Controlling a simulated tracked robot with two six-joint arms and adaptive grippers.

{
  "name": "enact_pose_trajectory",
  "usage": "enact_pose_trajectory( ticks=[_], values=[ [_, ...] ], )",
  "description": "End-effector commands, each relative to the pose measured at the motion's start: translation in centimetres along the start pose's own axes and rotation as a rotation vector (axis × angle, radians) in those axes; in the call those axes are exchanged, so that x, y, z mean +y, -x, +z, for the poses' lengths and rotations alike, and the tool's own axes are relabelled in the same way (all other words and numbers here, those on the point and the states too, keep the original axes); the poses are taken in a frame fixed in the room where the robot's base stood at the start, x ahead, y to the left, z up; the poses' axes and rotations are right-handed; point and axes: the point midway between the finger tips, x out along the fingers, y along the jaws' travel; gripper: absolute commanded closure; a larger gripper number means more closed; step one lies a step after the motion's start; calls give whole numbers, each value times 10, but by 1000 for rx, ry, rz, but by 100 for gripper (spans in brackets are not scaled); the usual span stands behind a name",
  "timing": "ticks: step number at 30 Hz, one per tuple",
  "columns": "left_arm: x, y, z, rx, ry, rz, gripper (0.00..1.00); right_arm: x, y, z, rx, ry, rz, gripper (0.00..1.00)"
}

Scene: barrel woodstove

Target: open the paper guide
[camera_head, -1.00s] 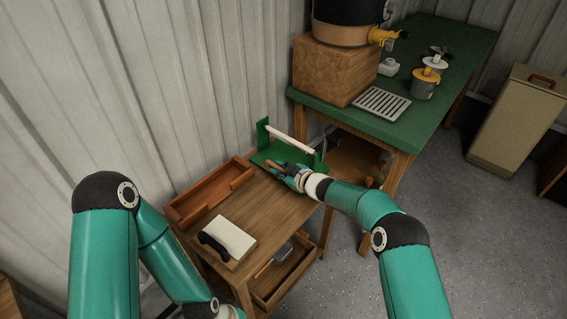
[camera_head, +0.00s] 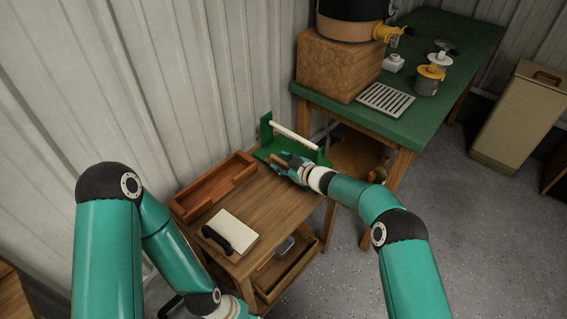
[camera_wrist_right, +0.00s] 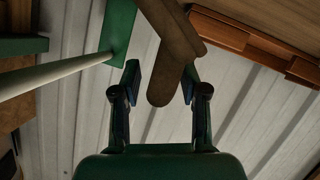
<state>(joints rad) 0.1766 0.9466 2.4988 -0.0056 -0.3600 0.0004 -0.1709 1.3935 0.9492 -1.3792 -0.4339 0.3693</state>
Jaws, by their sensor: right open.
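A green stand with a white roller (camera_head: 293,135) sits at the far end of the small wooden table; it looks like the paper guide. The white roller (camera_wrist_right: 55,75) and a green upright plate (camera_wrist_right: 118,30) also show in the right wrist view. My right gripper (camera_head: 287,161) is at the stand's near side. In the wrist view, the right gripper (camera_wrist_right: 161,80) is open, with a rounded brown wooden piece (camera_wrist_right: 165,60) between or just beyond its fingertips; contact cannot be told. My left arm's wrist is at the bottom edge of the head view, its fingers out of frame.
An orange-brown wooden tray (camera_head: 212,187) lies along the wall side of the small table (camera_head: 275,203). A white pad with a black handle (camera_head: 231,233) lies nearer. An open drawer (camera_head: 285,270) is below. A green-topped bench (camera_head: 440,60) stands behind, bearing a slotted metal plate (camera_head: 385,99).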

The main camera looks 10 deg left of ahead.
Motion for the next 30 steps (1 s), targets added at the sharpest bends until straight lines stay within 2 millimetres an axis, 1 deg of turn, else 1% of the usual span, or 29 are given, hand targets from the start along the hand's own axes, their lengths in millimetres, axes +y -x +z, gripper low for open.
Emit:
enact_pose_trajectory(
  ticks=[5, 11, 16, 24, 30],
  values=[
    [0, 0, 0, 0, 0, 0, 60, 0, 1, 2, -3, -2, -1, 57],
    [0, 0, 0, 0, 0, 0, 60, 1, 14, 2, -3, -4, -2, 57],
    [0, 0, 0, 0, 0, 0, 60, 1, 35, 2, -5, -4, 1, 57],
    [0, 0, 0, 0, 0, 0, 60, 1, 83, 2, -2, -4, 1, 57],
    [0, 0, 0, 0, 0, 0, 60, 0, 110, 2, -1, -2, 1, 57]
  ],
)
